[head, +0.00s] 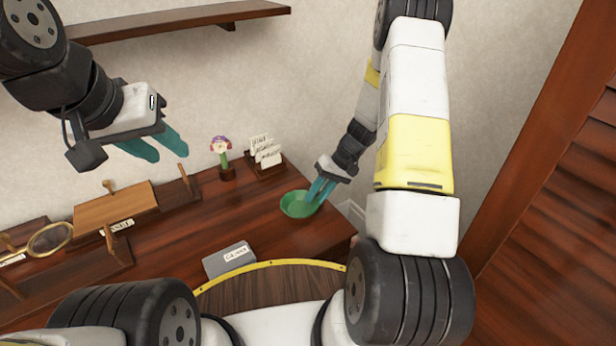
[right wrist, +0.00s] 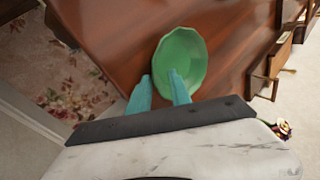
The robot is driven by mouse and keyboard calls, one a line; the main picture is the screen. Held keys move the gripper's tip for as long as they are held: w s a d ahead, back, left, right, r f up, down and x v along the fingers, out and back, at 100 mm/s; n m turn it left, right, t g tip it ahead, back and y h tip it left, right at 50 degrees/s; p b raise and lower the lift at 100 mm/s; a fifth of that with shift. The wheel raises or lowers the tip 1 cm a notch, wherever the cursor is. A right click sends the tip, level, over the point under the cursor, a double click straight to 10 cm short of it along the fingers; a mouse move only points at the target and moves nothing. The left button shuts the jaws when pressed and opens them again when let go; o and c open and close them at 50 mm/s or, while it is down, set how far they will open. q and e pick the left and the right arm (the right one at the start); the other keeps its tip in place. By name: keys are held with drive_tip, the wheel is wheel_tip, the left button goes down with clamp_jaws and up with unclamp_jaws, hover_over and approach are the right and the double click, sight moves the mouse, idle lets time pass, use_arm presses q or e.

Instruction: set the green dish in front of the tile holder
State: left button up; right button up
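The green dish (head: 290,203) is round and shallow, on or just above the dark wooden table near its right end. The tile holder (head: 265,152), with white lettered tiles, stands behind it, near the wall and a little left. My right gripper (head: 314,192) is at the dish's right side. In the right wrist view its teal fingers (right wrist: 161,79) are slightly apart, one over the green dish (right wrist: 183,58) and the other just outside its rim. Whether they pinch the rim cannot be told. My left gripper (head: 165,150) is open and empty, above the table's left part.
A flower in a small pot (head: 224,160) stands left of the tile holder. A grey labelled box (head: 229,260) lies near the table's front. Wooden stands (head: 115,205) and a magnifying glass (head: 50,239) fill the left. The tabletop between pot and box looks clear.

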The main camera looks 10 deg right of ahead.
drive_tip(key=s+v, duration=0.1)
drive_tip(key=v, duration=1.1)
wheel_tip(320, 180, up, 9)
drive_tip(key=s+a+t+h, duration=0.1)
drive_tip(key=s+a, duration=0.1)
drive_tip(key=a, duration=0.1)
drive_tip(key=s+a+r+t+h, duration=0.1)
drive_tip(key=s+a+r+t, duration=0.1)
drive_tip(key=s+r, duration=0.6)
drive_tip(key=s+a+r+t+h, duration=0.2)
drive_tip(key=s+r+t, duration=0.2)
drive_tip(key=s+r, duration=0.4)
drive_tip(key=s, duration=0.3)
drive_tip(key=shift+a+m, duration=0.35)
drive_tip(key=shift+m, duration=0.05)
drive_tip(key=shift+w+r, duration=0.1)
